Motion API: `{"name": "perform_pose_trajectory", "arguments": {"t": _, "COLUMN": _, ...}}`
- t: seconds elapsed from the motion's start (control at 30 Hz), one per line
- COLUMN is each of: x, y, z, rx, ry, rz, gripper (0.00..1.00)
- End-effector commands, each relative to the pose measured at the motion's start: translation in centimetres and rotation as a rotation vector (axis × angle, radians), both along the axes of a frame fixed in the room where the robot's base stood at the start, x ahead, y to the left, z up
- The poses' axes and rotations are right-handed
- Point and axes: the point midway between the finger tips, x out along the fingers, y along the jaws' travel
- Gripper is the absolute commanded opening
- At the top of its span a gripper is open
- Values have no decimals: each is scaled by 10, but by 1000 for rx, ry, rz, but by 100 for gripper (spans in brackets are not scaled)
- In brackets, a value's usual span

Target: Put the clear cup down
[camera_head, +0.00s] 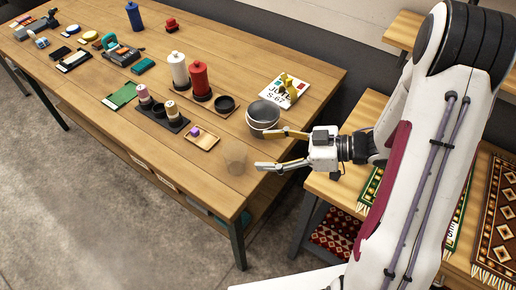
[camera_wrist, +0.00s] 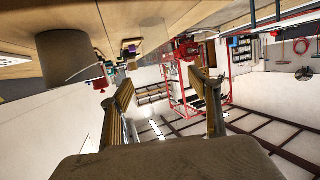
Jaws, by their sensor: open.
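The clear cup (camera_head: 235,161) stands upright on the wooden table, near its front right edge. It is see-through and faint against the wood. My gripper (camera_head: 260,149) is open, its two fingers spread wide and pointing left toward the cup. The fingertips appear just right of the cup, with nothing between them. In the wrist view the open fingers (camera_wrist: 168,82) also show empty space between them.
A small wooden tray (camera_head: 202,139) with a purple item lies left of the cup. A dark tray (camera_head: 164,118), a white sign (camera_head: 287,92) and red and white bottles are farther back. The table's front edge is close.

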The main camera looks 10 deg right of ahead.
Motion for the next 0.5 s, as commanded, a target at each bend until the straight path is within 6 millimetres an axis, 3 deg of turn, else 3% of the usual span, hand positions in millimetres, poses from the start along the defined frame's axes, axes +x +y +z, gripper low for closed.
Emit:
{"name": "perform_pose_trajectory", "arguments": {"t": 0.2, "x": -8, "y": -21, "z": 7, "rx": -1, "ry": -2, "rz": -3, "gripper": 62}}
{"name": "perform_pose_trajectory", "arguments": {"t": 0.5, "x": -14, "y": -34, "z": 11, "rx": 0, "ry": 1, "rz": -1, "gripper": 62}}
